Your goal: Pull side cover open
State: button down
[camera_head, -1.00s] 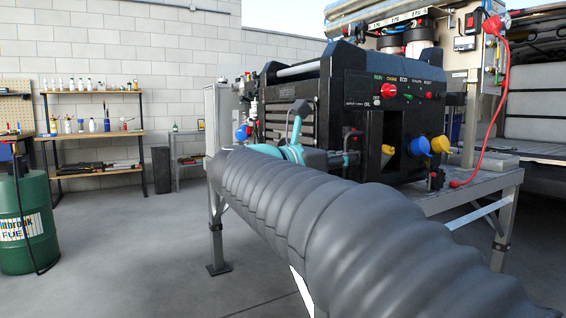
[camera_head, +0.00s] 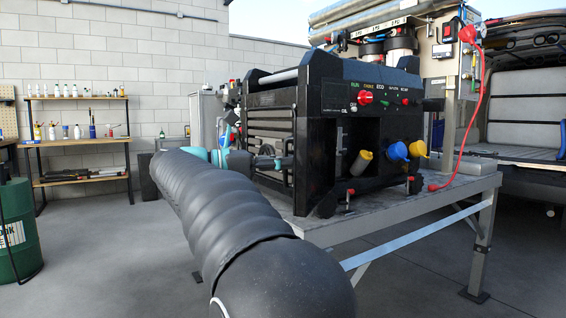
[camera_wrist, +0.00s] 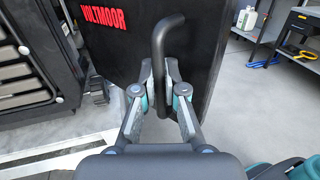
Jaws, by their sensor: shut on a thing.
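The side cover (camera_wrist: 196,48) is a flat black panel with red VOLTMOOR lettering in the wrist view. It stands at an angle away from the black machine body (camera_wrist: 30,70) at the left, with floor showing between them. A dark bar handle (camera_wrist: 160,45) is on its face. My gripper (camera_wrist: 160,85) has its fingers on both sides of the handle's lower part and is shut on it. In the head view the machine (camera_head: 335,130) stands on a metal table, its slatted side (camera_head: 270,130) at the left. The cover is not clearly visible there.
The metal table (camera_head: 370,225) carries the machine, with its edge near my arm. Yellow and blue caps (camera_head: 398,151) stick out at the machine's front. A red cable (camera_head: 478,125) hangs at the right. A green drum (camera_head: 20,235) and shelf (camera_head: 80,140) stand left, with open floor between.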

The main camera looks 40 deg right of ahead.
jog(key=shift+w+f, duration=0.15)
jog(key=shift+f, duration=0.3)
jog(key=c, duration=1.2)
grip_release()
jog(key=shift+w, duration=0.1)
jog(key=shift+r, duration=0.2)
jog(key=shift+a, duration=0.1)
jog(key=v, duration=0.7)
jog(key=shift+a, duration=0.2)
